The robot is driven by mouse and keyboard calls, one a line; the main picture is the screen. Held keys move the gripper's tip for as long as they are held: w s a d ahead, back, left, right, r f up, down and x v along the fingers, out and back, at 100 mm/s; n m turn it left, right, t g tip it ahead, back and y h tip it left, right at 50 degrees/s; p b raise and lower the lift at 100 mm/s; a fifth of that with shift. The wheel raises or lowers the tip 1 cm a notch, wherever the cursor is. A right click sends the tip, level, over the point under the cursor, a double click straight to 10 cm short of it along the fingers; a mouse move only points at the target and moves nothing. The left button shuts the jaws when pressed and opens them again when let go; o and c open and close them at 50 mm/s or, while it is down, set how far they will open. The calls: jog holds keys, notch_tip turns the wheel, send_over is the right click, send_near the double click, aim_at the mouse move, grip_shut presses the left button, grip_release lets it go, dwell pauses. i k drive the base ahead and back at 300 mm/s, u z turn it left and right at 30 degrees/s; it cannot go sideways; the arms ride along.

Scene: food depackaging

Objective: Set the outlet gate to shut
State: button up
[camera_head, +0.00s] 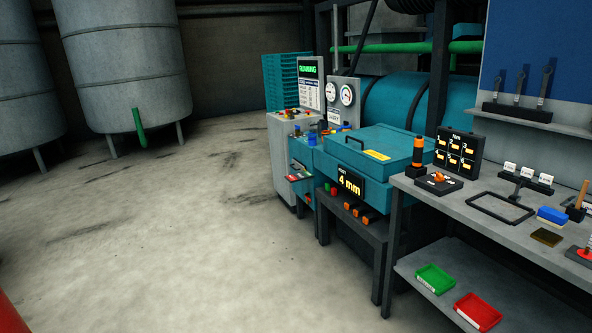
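My gripper is not in view. A teal machine with a large drum (388,101) stands right of centre. In front of it is a teal box with a flat lid (380,147) and a black sign (349,185) reading "4 mm". A grey control cabinet (288,155) stands to its left, with a screen (310,85) that seems to read "RUNNING" and two round gauges (347,94). Small red, yellow and blue parts sit on and beside the cabinet. I cannot tell which part is the outlet gate or how it is set.
A grey workbench (455,207) with tools fills the right. Its lower shelf holds a green tray (435,279) and a red tray (478,312). Grey tanks (125,60) stand at the back left. The concrete floor (170,235) is open at left and centre.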

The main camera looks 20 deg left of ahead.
aim_at(295, 164)
jog(key=u, duration=0.4)
jog(key=i, duration=1.3)
jog(key=u, duration=0.95)
jog(key=i, duration=3.85)
jog(key=z, duration=1.1)
jog(key=i, duration=1.7)
jog(key=z, duration=0.65)
